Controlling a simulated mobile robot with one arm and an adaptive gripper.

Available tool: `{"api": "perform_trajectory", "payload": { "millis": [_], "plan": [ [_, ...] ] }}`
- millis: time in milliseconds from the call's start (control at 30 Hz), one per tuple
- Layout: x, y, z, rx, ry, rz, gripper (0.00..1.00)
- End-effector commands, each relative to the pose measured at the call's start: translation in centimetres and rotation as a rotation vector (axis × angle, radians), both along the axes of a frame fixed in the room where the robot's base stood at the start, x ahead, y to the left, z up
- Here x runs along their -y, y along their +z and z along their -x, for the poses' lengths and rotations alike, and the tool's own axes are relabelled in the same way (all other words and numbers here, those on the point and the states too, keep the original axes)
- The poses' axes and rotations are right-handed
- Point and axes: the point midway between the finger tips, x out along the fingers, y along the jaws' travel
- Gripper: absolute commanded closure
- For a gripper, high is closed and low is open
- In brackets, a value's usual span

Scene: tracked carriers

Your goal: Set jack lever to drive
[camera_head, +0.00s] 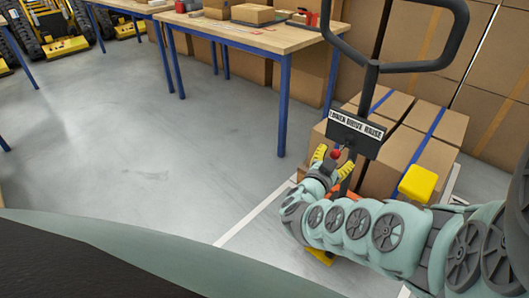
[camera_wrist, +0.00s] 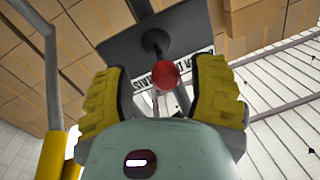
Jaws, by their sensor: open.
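The jack handle (camera_head: 371,88) stands upright with a dark loop at its top. A black plate (camera_head: 357,134) on it reads LOWER DRIVE RAISE. The lever's red knob (camera_head: 335,154) sits just below the plate's left part. My gripper (camera_head: 331,165) is open, with its yellow fingers near the knob. In the wrist view, the red knob (camera_wrist: 166,74) shows between the two open yellow fingers (camera_wrist: 166,95), apart from both. The dark plate (camera_wrist: 160,45) is behind the knob, and part of its lettering is hidden.
Strapped cardboard boxes (camera_head: 428,126) stand behind the handle. A yellow block (camera_head: 418,184) shows above my arm. A workbench (camera_head: 255,36) with blue legs holds boxes and tools at the back. The grey floor (camera_head: 140,150) at left is clear.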

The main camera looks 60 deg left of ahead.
Motion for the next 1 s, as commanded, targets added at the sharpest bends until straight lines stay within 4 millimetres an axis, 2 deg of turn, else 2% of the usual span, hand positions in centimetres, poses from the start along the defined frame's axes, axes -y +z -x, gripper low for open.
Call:
{"api": "perform_trajectory", "payload": {
  "millis": [533,1000],
  "plan": [
    [1.4,0.5,4.2,-0.003,-0.003,-0.014,0.43],
    [3.2,0.5,9.2,-0.002,0.0,-0.015,0.43]
  ]
}}
